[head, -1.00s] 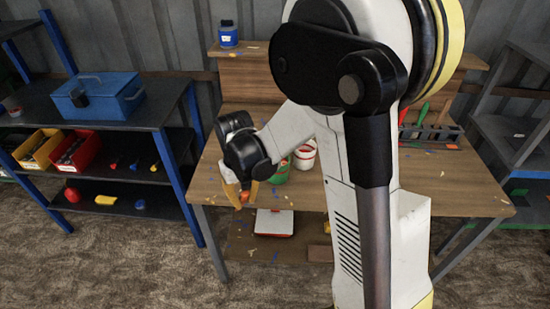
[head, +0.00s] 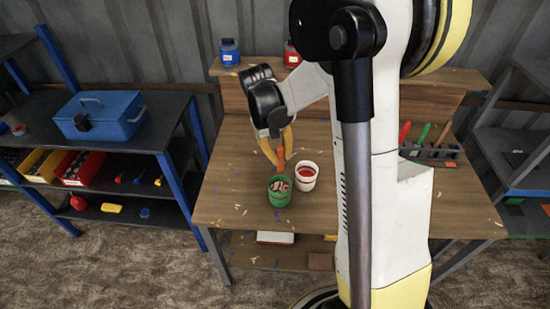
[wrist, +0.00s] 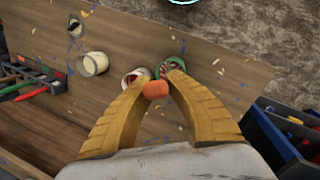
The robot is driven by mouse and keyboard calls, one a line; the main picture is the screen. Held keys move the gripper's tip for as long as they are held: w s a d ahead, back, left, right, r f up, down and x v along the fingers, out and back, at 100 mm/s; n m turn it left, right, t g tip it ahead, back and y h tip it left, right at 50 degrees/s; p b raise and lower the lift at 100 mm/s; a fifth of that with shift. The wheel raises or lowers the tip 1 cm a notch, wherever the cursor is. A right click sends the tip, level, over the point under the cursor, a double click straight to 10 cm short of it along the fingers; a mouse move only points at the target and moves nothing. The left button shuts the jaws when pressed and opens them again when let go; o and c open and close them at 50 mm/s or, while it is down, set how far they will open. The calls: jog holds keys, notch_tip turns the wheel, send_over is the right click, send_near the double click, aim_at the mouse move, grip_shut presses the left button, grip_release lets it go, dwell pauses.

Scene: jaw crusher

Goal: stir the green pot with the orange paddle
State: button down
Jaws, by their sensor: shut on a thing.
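The green pot (head: 279,192) stands upright on the wooden bench, with pale and reddish marks visible inside its mouth. It also shows in the wrist view (wrist: 173,68), partly behind a finger. My gripper (head: 279,156) is just behind and above it in the head view, its yellow fingers pointing down. It is shut on the orange paddle (head: 281,151), whose orange end shows between the fingertips in the wrist view (wrist: 155,89). The rest of the paddle is mostly hidden. I cannot tell whether its lower end is inside the pot.
A white pot with red inside (head: 306,177) stands right beside the green pot. A cream pot (wrist: 95,64) is farther off. A tool rack (head: 430,153) is at the bench's right. Blue (head: 230,53) and red (head: 292,54) jars stand on the back shelf. The bench's left front is clear.

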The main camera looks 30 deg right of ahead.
jog(key=w+a+b+x, duration=0.1)
jog(key=a+b+x, duration=0.1)
jog(key=b+x, duration=0.9)
notch_tip(320, 180, down, 3)
jog(key=shift+w+f, duration=0.2)
jog(key=shift+f, duration=0.05)
dwell(0.4)
dwell(0.8)
